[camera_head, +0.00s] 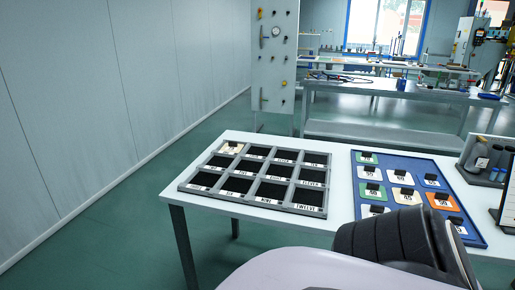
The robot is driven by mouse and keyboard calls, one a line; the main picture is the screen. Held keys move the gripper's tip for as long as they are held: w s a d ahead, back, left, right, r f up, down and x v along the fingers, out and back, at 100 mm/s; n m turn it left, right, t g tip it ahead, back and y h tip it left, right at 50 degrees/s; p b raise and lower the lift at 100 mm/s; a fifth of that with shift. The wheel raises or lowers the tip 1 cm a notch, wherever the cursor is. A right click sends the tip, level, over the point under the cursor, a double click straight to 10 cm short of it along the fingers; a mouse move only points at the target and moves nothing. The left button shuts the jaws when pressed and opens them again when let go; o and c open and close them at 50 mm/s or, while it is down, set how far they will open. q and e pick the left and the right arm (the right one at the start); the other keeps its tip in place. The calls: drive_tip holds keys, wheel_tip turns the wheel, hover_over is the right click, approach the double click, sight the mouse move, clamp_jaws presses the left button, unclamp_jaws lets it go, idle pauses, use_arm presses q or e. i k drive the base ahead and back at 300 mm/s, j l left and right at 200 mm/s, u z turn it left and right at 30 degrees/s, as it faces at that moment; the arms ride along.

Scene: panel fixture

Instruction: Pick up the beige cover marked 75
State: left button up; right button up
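Beige covers with black knobs show in two places. One beige cover (231,148) sits in the top left compartment of the grey divided tray (181,187). Pale beige covers also lie on the blue board (473,236), one in its middle column (402,178) and one below it (407,198). The numbers on them are too small to read surely, so I cannot tell which is marked 75. Neither gripper's fingers show. A light and dark part of my own body fills the bottom right and hides the board's near edge.
The board also holds green (366,157), white (431,181) and orange (442,202) covers. The tray's other compartments look empty, with word labels. Dark cylinders (478,158) stand at the white table's right. A panel (275,65) stands behind; green floor lies left.

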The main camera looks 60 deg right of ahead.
sight(233, 146)
drive_tip(key=z, duration=1.85)
drive_tip(key=i+j+u, duration=0.35)
drive_tip(key=u, duration=0.15)
drive_tip(key=i+j+u, duration=0.2)
drive_tip(key=i+u, duration=0.3)
drive_tip(key=i+j+u, duration=0.2)
drive_tip(key=i+u, duration=0.7)
drive_tip(key=i+z, duration=0.1)
drive_tip(key=i, duration=0.4)
drive_tip(key=i+j+z, duration=0.15)
drive_tip(key=i, duration=0.4)
drive_tip(key=i+z, duration=0.45)
drive_tip(key=z, duration=0.25)
drive_tip(key=i+j+z, duration=0.1)
drive_tip(key=i+z, duration=0.35)
drive_tip(key=z, duration=0.3)
drive_tip(key=i+z, duration=0.1)
drive_tip(key=z, duration=0.3)
drive_tip(key=i+z, duration=0.1)
drive_tip(key=z, duration=0.3)
